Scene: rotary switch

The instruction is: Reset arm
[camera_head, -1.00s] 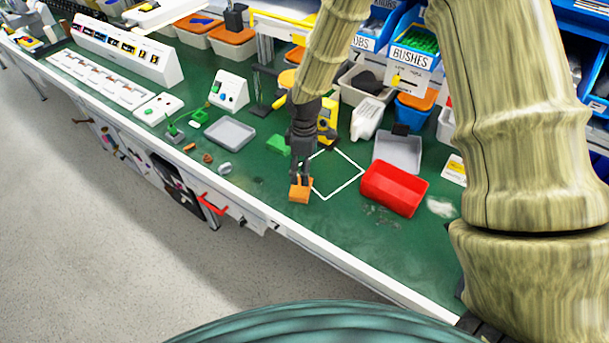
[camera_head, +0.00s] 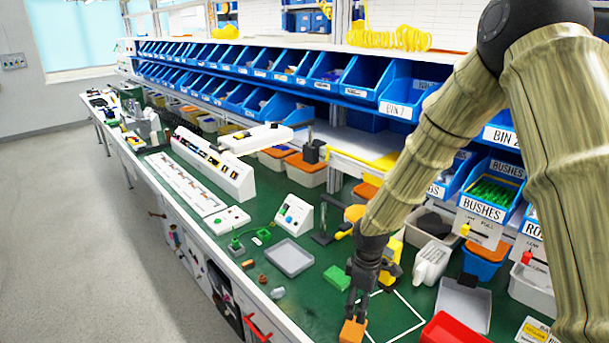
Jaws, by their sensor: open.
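My arm (camera_head: 434,135) comes down from the upper right in the head view. My dark gripper (camera_head: 356,306) points down over the bench, open, with its fingertips at a small orange block (camera_head: 352,331) near the bottom edge. I cannot tell whether the fingertips touch the block. The block sits at the left corner of a white square outline (camera_head: 420,316) on the green bench top (camera_head: 318,313). A white sloped control box (camera_head: 294,215) with small coloured controls stands further back, left of the gripper.
A green block (camera_head: 336,278) and a grey tray (camera_head: 289,258) lie left of the gripper. Blue labelled bins (camera_head: 350,77) line the shelf behind.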

